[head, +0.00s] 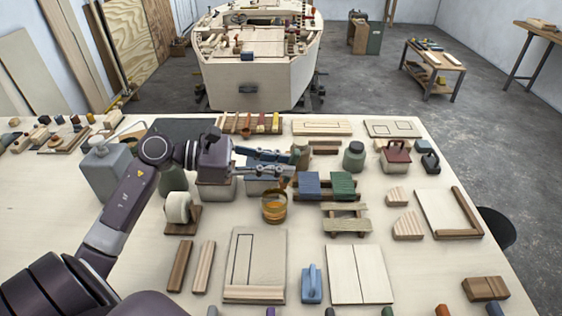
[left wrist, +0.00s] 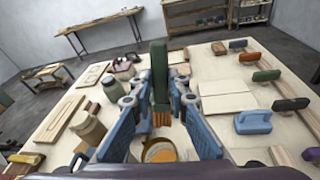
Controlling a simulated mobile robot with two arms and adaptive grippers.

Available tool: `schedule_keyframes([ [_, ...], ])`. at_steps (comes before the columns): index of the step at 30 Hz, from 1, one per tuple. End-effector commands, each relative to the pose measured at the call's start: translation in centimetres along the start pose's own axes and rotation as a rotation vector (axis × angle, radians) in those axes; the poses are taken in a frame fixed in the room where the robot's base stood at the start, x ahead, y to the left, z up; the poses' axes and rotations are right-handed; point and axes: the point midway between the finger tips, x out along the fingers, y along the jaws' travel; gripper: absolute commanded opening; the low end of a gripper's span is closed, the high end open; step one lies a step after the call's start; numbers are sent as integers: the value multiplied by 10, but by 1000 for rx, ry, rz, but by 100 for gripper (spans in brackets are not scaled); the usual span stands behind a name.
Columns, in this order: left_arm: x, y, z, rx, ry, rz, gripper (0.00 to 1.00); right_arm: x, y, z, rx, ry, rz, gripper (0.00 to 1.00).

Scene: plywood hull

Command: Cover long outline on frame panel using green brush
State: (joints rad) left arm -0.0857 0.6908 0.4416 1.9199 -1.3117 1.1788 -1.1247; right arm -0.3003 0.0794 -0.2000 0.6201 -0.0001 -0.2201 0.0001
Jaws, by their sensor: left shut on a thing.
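My left gripper (head: 290,166) is shut on the green brush (left wrist: 160,75) and holds it upright with the bristles down. In the left wrist view the orange-brown bristles show between the fingers, just above an amber pot (left wrist: 160,152). In the head view this pot (head: 274,208) stands right under the gripper; I cannot tell whether the bristles touch its contents. A pale panel (head: 268,262) lies at the front middle of the table. It has a long, narrow dark outline on its left part and a wood strip along its near edge. My right gripper is not in view.
Blue and green blocks (head: 343,185) sit on a slatted rack right of the pot. A roller (head: 178,208) stands to the left. Two loose strips (head: 203,267) lie left of the panel, and a blue-handled tool (head: 312,284) and a two-part board (head: 359,274) lie right.

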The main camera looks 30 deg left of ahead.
Motion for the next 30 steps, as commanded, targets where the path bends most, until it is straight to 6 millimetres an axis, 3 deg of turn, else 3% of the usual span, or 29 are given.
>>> schedule_keyframes([
  [18, -13, -68, 26, 0, -1, 0, 0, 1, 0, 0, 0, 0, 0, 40],
  [30, -14, -76, 29, 0, -1, 0, 0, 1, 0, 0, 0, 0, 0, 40],
])
